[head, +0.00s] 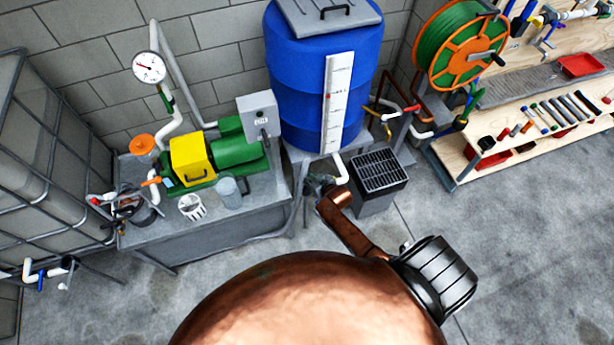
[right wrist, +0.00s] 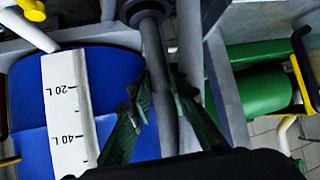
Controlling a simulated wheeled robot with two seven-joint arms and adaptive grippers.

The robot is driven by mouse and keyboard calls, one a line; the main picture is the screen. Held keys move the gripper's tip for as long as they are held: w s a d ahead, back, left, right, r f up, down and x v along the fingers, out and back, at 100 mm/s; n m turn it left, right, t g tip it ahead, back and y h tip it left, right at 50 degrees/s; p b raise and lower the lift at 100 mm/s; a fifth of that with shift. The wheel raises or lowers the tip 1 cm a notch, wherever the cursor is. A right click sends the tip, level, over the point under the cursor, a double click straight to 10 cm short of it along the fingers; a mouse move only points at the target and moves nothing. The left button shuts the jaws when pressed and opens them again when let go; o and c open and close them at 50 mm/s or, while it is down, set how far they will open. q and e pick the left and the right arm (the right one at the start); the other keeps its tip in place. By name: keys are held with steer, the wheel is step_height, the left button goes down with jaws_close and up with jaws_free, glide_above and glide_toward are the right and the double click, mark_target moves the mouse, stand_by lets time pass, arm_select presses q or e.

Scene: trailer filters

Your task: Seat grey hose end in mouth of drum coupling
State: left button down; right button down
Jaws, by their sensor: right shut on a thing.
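The blue drum (head: 292,70) stands on a grey stand, with a white scale strip on its front. A white outlet pipe (head: 341,166) comes down beneath it. My right gripper (head: 319,184) is small and partly hidden by my arm, low by the drum's foot. In the right wrist view its jaws (right wrist: 160,82) are shut on the grey hose end (right wrist: 154,48). The hose end points up the picture to a dark round coupling (right wrist: 146,9) at the top edge. They meet or overlap there; I cannot tell whether it is seated. My left gripper is not in view.
A pump bench (head: 235,235) with a green and yellow pump stands left of the drum. A grey bin with a black grid top (head: 378,172) stands close right of my gripper. A wooden workbench (head: 510,150) is at the right. The floor at lower right is clear.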

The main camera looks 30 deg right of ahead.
steer(key=shift+f, duration=0.2)
steer(key=c, duration=1.8)
jaws_free()
steer(key=shift+c, duration=0.2)
steer(key=shift+o, duration=0.5)
steer(key=shift+s, duration=0.1)
steer(key=v, duration=1.2)
